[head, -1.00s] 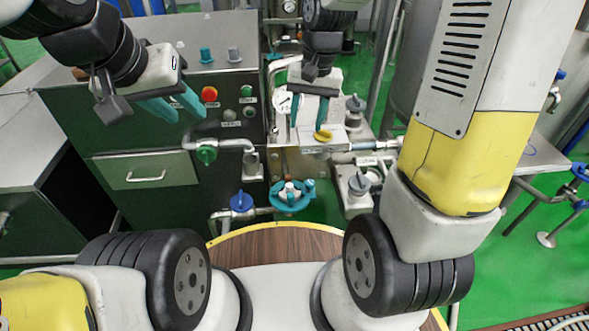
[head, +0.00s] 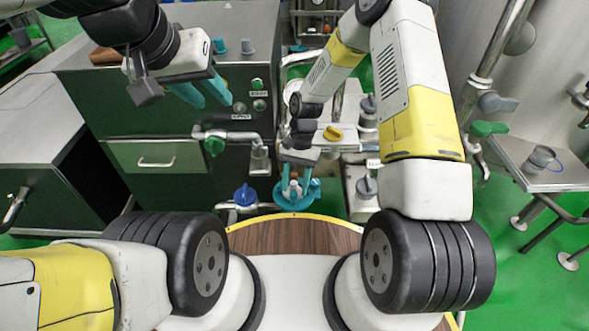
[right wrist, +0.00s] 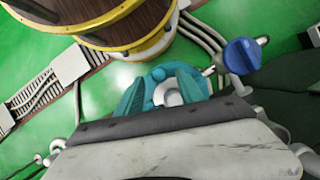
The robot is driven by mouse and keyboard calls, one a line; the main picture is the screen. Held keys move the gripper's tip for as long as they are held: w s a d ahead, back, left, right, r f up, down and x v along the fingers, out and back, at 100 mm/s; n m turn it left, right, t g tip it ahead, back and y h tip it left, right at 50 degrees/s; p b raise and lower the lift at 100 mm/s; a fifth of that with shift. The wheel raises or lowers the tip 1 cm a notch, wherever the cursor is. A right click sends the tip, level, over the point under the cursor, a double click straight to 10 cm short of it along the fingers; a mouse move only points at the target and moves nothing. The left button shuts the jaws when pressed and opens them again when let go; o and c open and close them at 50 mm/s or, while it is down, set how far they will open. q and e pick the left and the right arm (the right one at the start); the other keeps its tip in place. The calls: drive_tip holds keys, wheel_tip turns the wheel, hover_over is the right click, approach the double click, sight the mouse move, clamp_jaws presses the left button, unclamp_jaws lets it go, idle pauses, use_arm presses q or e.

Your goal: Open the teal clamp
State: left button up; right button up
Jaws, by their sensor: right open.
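The teal clamp (head: 296,193) is a ring-shaped piece on the pipework just beyond the round wooden table top. It also shows in the right wrist view (right wrist: 160,75), with a pale part in its middle. My right gripper (head: 294,190) is over the clamp, its teal fingers pointing down at it. In the right wrist view the fingers (right wrist: 162,95) are apart, one on each side of the clamp's pale middle part; whether they touch it I cannot tell. My left gripper (head: 207,98) is open and empty in front of the dark cabinet, far from the clamp.
A blue valve knob (head: 245,195) is close to the left of the clamp; it also shows in the right wrist view (right wrist: 242,55). The wooden table top (head: 270,238) is in front.

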sight(294, 192)
drive_tip(key=shift+x, duration=2)
clamp_jaws()
